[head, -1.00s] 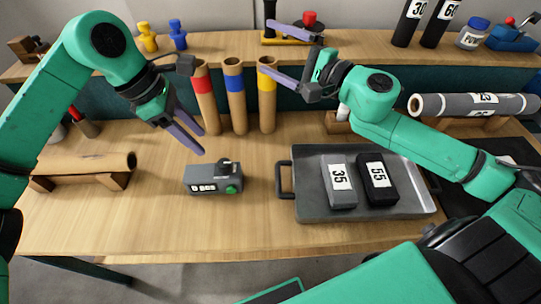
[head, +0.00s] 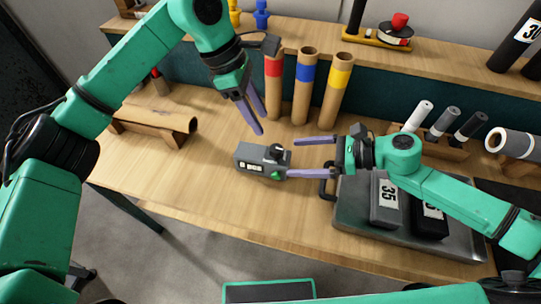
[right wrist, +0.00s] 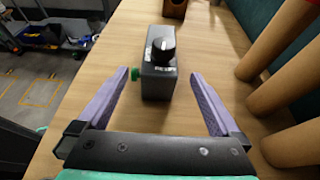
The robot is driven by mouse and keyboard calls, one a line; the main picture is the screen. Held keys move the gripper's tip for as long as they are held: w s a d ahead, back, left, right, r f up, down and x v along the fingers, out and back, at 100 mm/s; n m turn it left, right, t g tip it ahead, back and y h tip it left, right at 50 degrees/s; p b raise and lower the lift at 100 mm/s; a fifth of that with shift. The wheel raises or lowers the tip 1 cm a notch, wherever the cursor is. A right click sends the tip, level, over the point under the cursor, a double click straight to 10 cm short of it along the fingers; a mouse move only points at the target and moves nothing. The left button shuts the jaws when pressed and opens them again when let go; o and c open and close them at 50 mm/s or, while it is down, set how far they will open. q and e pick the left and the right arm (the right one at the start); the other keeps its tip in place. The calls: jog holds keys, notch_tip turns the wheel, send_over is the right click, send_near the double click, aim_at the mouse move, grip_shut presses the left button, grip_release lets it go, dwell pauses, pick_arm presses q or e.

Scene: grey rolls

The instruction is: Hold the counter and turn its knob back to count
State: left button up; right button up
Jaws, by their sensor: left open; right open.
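The counter (head: 249,162) is a small dark grey box on the table, with a pale display on its front. A black knob (head: 276,153) is on its top and a green button (head: 277,175) on its side; the right wrist view also shows the counter (right wrist: 156,84) upright with its knob (right wrist: 162,50). My right gripper (head: 293,157) is open at the counter's right end. In the right wrist view its fingers lie either side of the counter's near end, with gaps; contact is not seen. My left gripper (head: 259,122) is open and empty, above and behind the counter.
Cardboard tubes with red (head: 274,85), blue (head: 304,85) and yellow (head: 337,88) bands stand behind the counter. A metal tray (head: 355,229) with dark blocks numbered 35 and 55 is at the right. A cardboard roll (head: 157,119) lies on a wooden stand at left. Table in front is clear.

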aim_at(276, 148)
jog(key=x, duration=0.9)
jog(key=shift+a+f, duration=0.15)
jog(key=shift+a, duration=0.2)
grip_shut()
pick_arm(q)
jog(key=shift+o, duration=0.3)
jog(key=d+f+n, duration=0.1)
jog(key=f+n, duration=0.1)
jog(key=f, duration=0.1)
jog(key=d+f+n+t, duration=0.1)
jog(key=f+n, duration=0.1)
jog(key=f, duration=0.1)
jog(key=s+d+f+n+t, duration=0.1)
jog(key=f+n, duration=0.1)
jog(key=f, duration=0.1)
jog(key=shift+d+f, duration=0.1)
jog(key=shift+d, duration=0.15)
grip_shut()
